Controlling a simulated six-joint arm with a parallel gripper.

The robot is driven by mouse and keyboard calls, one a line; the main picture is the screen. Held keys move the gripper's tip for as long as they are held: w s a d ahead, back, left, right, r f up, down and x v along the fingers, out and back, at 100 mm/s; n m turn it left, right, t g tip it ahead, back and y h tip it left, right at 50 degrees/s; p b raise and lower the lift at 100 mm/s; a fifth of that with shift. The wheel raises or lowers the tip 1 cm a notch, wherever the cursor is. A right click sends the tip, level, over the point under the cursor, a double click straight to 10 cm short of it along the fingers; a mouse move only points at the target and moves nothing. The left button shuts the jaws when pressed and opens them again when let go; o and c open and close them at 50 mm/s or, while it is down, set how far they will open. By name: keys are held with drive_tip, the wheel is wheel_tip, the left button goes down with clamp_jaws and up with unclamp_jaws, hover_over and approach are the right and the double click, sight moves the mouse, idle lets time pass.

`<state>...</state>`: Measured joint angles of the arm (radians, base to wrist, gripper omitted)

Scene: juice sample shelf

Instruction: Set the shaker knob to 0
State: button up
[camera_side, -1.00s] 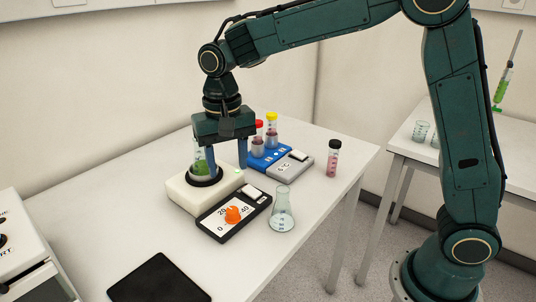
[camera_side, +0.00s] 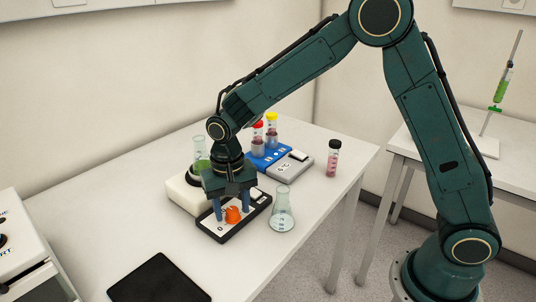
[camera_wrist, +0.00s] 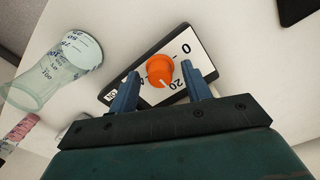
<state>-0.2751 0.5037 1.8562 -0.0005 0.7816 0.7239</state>
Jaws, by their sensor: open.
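The orange shaker knob (camera_side: 233,214) sits on a black-framed panel with a white dial face (camera_side: 217,228). A pale mark on the knob points down, seemingly between 20 and the partly hidden number. My gripper (camera_side: 232,207) is open and low over the panel, a finger on each side of the knob. In the wrist view both fingers (camera_wrist: 160,78) stand apart from the knob.
The white shaker block (camera_side: 182,195) carries a flask of green liquid (camera_side: 201,158) behind my gripper. An empty flask (camera_side: 282,213) stands close right of the panel. A blue rack (camera_side: 266,158) with capped tubes is behind. A black pad (camera_side: 160,280) lies in front.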

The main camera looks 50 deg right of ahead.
drive_tip(key=shift+f, duration=0.15)
drive_tip(key=c, duration=1)
